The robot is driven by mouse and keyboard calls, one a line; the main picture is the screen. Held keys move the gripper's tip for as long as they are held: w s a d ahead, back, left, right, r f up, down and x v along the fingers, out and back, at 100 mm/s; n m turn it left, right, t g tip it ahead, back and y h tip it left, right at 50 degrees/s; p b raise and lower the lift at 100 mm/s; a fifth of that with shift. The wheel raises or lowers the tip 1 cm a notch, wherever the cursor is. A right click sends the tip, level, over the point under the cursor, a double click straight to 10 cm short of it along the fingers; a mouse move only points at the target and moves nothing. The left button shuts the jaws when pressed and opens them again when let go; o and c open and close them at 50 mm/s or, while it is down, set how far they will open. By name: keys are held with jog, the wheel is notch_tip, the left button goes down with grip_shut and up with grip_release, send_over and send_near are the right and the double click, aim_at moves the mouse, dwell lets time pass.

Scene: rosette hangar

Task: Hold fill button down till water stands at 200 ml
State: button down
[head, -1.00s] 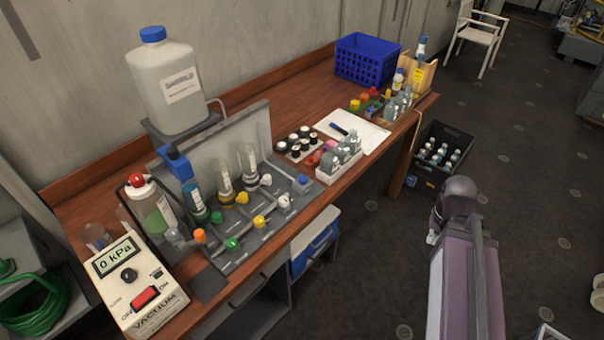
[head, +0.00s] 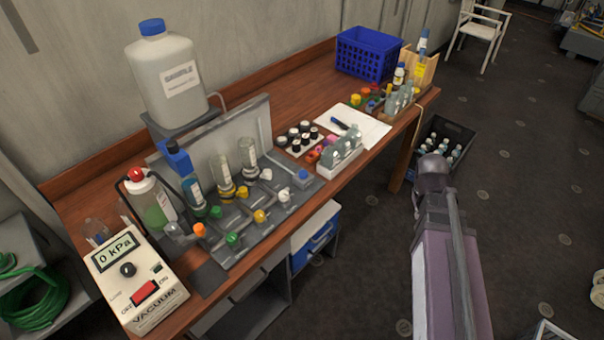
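I cannot make out a fill button or a 200 ml mark in the head view. Several clear cylinders stand in a grey valve rack on the bench, one of them a graduated-looking tube (head: 221,176); any water level is too small to read. A large translucent jug (head: 170,82) with a blue cap and a label stands on a raised shelf behind the rack. My arm (head: 445,240) reaches up at the lower right, in front of the bench and over the floor. My gripper itself does not show.
A vacuum box (head: 134,275) reading 0 kPa, with a red switch, stands at the bench's left end. A blue crate (head: 368,55), bottles and a paper sheet (head: 352,130) lie to the right. A black crate (head: 450,128) of bottles is on the floor. Dark floor is open at right.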

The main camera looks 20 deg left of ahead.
jog(key=w+a+n+t+h, duration=0.1)
jog(key=w+a+n+t, duration=0.1)
jog(key=w+a+n, duration=0.65)
notch_tip(320, 180, up, 4)
jog(key=n+t+b, duration=0.2)
jog(key=n+t, duration=0.4)
jog(key=n, duration=0.5)
send_over(302, 173)
jog(key=shift+f, duration=0.15)
jog(key=shift+f, duration=0.15)
notch_tip(302, 173, down, 8)
jog(key=b, duration=0.8)
jog(key=shift+f, duration=0.25)
jog(key=shift+f+b, duration=0.9)
jog(key=shift+b, duration=0.25)
dwell(0.4)
jog(key=shift+r, duration=0.15)
dwell(0.6)
jog(key=shift+r+p, duration=0.75)
jog(key=shift+p, duration=0.2)
